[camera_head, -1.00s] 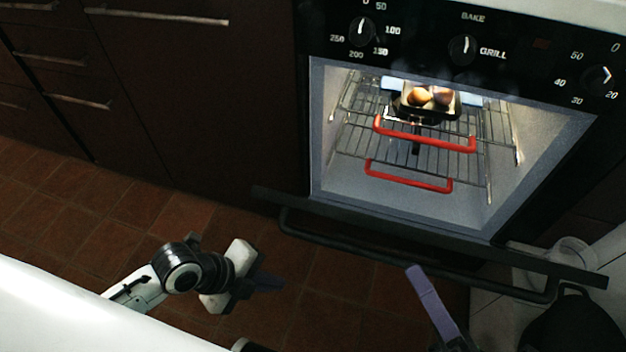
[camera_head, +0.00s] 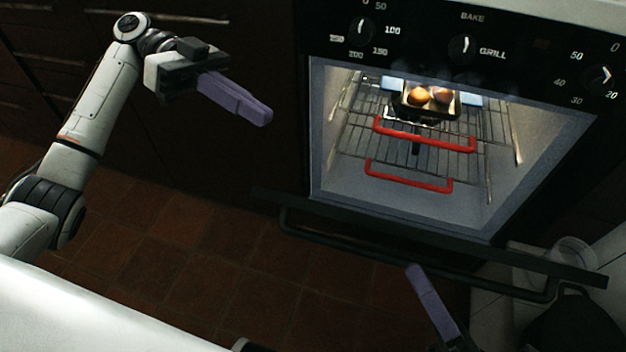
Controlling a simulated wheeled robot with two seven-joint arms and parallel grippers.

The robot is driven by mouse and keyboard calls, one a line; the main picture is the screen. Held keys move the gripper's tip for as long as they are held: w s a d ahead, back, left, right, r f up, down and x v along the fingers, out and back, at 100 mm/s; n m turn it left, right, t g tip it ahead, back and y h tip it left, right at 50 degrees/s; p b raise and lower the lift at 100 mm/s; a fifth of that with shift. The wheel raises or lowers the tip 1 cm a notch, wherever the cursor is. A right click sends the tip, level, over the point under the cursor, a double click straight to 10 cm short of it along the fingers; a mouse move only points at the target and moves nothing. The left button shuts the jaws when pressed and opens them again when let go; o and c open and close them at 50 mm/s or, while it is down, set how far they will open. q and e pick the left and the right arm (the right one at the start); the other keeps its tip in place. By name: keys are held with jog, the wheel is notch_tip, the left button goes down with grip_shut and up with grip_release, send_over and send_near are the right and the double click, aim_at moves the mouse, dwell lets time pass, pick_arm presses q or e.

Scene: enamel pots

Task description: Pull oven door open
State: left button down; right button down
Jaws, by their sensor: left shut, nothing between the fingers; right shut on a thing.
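The oven door (camera_head: 400,232) is swung down below the lit oven opening and shows as a narrow dark strip, nearly edge-on. Its dark bar handle (camera_head: 335,245) runs along the near side. My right gripper (camera_head: 416,270) comes up from the bottom edge with its purple fingertips at the handle, shut on it; its body is mostly out of view. My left gripper (camera_head: 266,117) is shut and empty, raised in front of the dark cabinets, left of the oven opening and apart from it.
Inside the oven (camera_head: 330,180), wire racks with red handles (camera_head: 408,178) hold a tray (camera_head: 402,108) with round food. Dark cabinets (camera_head: 240,60) stand at the left. A dark pot (camera_head: 575,325) and a pale vessel (camera_head: 568,252) are at lower right. Tiled floor (camera_head: 200,240) is clear.

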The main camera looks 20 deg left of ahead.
aim_at(308, 202)
pick_arm(q)
jog(key=s+d+f+n, duration=0.1)
jog(key=d+f+n, duration=0.1)
jog(key=d, duration=0.1)
jog(key=s+d+f+n, duration=0.1)
jog(key=d+f+n, duration=0.2)
jog(key=d, duration=0.1)
jog(key=s+d+f+n+h, duration=0.1)
jog(key=s+d+f+n, duration=0.1)
jog(key=d, duration=0.1)
jog(key=shift+d+f+n+t, duration=0.3)
jog(key=shift+d+n, duration=0.1)
jog(key=shift+s+f, duration=0.2)
pick_arm(e)
jog(key=shift+w+d+f, duration=0.1)
jog(key=shift+w+f, duration=0.1)
jog(key=shift+f, duration=0.1)
